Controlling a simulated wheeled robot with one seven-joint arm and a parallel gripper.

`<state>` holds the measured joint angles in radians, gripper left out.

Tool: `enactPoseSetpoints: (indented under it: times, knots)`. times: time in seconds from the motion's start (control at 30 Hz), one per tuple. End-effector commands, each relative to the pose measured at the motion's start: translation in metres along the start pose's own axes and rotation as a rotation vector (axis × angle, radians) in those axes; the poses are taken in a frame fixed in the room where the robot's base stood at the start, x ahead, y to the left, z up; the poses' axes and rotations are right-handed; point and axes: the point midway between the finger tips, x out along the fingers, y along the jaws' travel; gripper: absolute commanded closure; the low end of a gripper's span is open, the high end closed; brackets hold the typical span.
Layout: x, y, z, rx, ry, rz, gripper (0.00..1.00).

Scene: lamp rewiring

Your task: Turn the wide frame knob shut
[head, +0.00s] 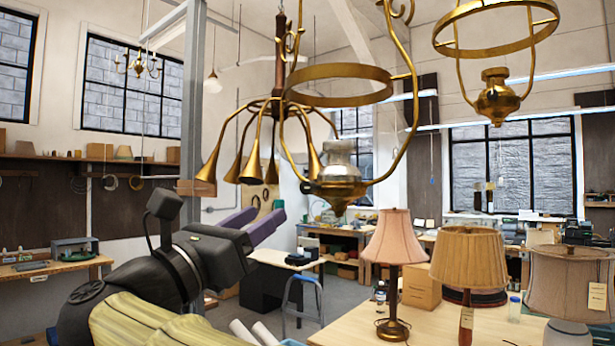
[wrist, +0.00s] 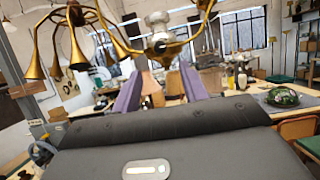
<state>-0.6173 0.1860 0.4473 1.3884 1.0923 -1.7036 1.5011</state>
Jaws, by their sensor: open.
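A wide brass hanging frame (head: 390,180) with a ring holds a silvery lamp font (head: 340,172) in the middle of the head view. A pointed brass knob (head: 338,207) is at its bottom; I cannot tell whether this is the knob named or whether it is turned shut. The font (wrist: 158,30) and the brass bottom (wrist: 165,48) also show at the top of the wrist view. My gripper (head: 270,218), with purple fingers, is open and empty, below and left of the font in the head view. In the wrist view, its fingers (wrist: 158,82) point toward the space below the frame, apart from it.
A brass arm cluster with several horn-shaped ends (head: 252,165) hangs just left of the frame, close above my gripper. Another hanging brass frame (head: 497,100) is at the upper right. Shaded table lamps (head: 392,240) stand on a wooden table (head: 440,325) at the lower right.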

Motion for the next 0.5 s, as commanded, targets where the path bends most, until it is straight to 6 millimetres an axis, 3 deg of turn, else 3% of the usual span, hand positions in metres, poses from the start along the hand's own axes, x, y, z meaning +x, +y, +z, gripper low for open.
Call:
enactPoseSetpoints:
  times: [0.5]
  knots:
    - [0.095, -0.001, 0.005, -0.002, 0.000, -0.002, 0.57]
